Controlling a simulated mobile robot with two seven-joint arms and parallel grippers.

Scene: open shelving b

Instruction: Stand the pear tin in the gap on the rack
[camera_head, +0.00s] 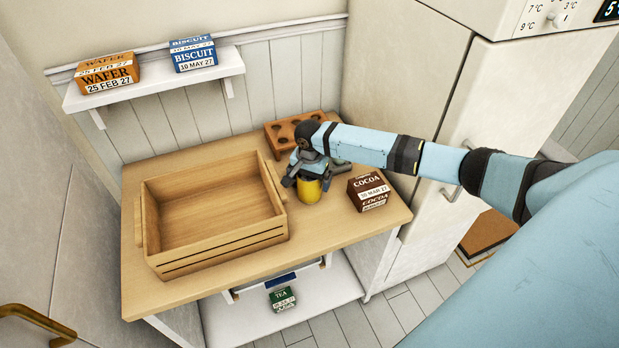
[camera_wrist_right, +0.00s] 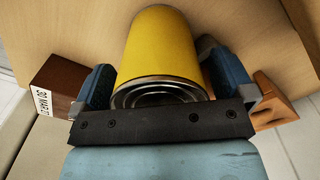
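A yellow tin (camera_head: 309,190) is upright on or just above the wooden counter; its label is hidden, so I cannot read whether it says pear. My right gripper (camera_head: 307,175) is over it from above, with a finger on each side against its wall. In the right wrist view the tin (camera_wrist_right: 162,45) fills the space between the fingers, its metal rim near the palm. The white wall shelf (camera_head: 150,88) holds an orange wafer box (camera_head: 108,73) and a blue biscuit box (camera_head: 193,54), with a gap between them. My left gripper is not in view.
A slatted wooden crate (camera_head: 215,243) stands left of the tin. A brown cocoa box (camera_head: 368,191) stands to its right, and a terracotta block with holes (camera_head: 285,135) behind. A green tea box (camera_head: 282,298) is on the lower shelf (camera_head: 335,285). A tall cream cabinet (camera_head: 400,100) bounds the right.

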